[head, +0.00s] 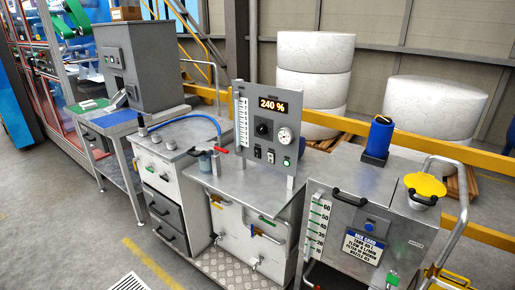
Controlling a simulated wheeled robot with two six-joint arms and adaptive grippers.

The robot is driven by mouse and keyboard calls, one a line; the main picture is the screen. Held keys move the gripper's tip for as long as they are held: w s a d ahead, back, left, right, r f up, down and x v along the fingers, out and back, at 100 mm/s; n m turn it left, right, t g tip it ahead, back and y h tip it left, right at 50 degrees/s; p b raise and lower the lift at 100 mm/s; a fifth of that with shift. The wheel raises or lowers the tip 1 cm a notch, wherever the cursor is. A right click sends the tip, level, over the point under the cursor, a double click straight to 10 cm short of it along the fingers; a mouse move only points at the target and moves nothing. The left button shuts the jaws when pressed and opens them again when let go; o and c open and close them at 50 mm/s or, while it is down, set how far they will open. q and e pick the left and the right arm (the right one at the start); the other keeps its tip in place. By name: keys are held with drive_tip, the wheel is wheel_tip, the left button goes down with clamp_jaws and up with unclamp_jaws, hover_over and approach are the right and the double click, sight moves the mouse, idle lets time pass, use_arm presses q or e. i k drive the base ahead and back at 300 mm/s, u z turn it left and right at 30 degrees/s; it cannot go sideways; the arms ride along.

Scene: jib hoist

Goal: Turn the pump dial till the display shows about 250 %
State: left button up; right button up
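The pump panel (267,125) is an upright grey board standing on a metal bench in the middle of the head view. Its display (273,105) reads 240 %. The black pump dial (263,128) sits below the display, left of a round white gauge (285,135). The exact angle of the dial is too small to tell. Neither of my grippers is in view, and nothing touches the dial.
The metal bench top (240,182) in front of the panel is mostly clear. A red-handled valve (220,150) and a blue hose (190,118) lie to the left. A tank with a yellow lid (425,184) and a blue cylinder (379,137) stand right. A yellow rail runs behind.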

sight(262, 129)
drive_tip(key=u, duration=1.05)
drive_tip(key=i, duration=1)
